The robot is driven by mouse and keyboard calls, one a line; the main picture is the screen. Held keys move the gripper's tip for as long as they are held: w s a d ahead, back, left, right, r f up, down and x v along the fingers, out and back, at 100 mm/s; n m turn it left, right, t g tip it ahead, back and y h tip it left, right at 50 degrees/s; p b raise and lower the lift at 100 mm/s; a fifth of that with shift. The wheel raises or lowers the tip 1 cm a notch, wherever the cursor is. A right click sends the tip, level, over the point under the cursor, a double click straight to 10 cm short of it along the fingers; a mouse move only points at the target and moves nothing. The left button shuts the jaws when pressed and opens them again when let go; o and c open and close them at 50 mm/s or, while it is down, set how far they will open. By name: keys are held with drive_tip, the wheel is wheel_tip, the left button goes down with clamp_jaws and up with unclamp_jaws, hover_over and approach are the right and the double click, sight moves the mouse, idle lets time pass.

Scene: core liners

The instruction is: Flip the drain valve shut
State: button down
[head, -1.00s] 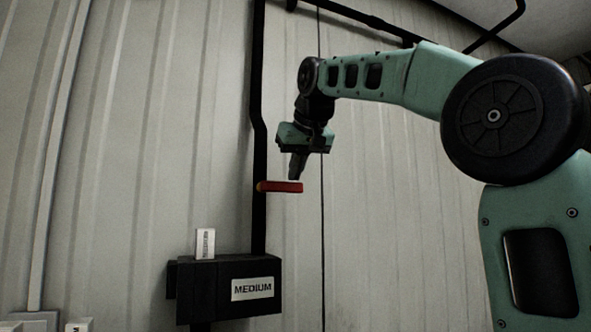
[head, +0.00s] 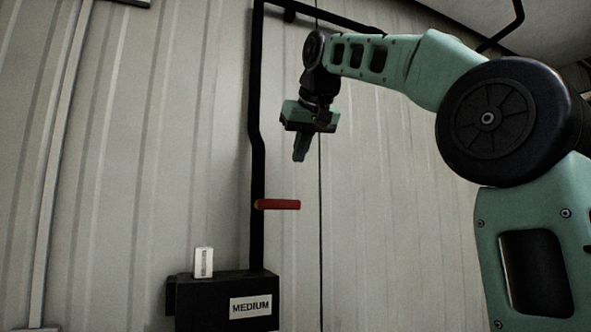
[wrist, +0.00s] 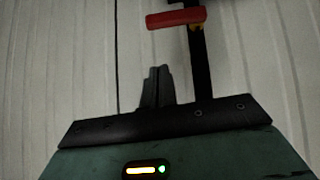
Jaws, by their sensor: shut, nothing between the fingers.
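The drain valve's red handle (head: 279,205) sticks out sideways to the right from the black vertical pipe (head: 257,165) in the head view, roughly level, with a yellow-orange pivot at the pipe. In the wrist view the red handle (wrist: 176,18) lies across the top, beside the yellow part on the pipe (wrist: 201,70). My gripper (head: 299,158) is shut and empty. It points down, above the right end of the handle and apart from it in the head view. Its closed fingers (wrist: 157,85) also show in the wrist view, short of the handle.
A black box labelled MEDIUM (head: 222,312) stands below the pipe, with a small white labelled block (head: 203,262) on top. A ribbed pale wall (head: 400,210) is behind everything. A thin grey conduit (head: 60,170) runs up the left. The space right of the handle is clear.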

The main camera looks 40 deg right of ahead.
drive_tip(key=v, duration=0.5)
drive_tip(key=shift+d, duration=0.15)
drive_tip(key=shift+f, duration=0.1)
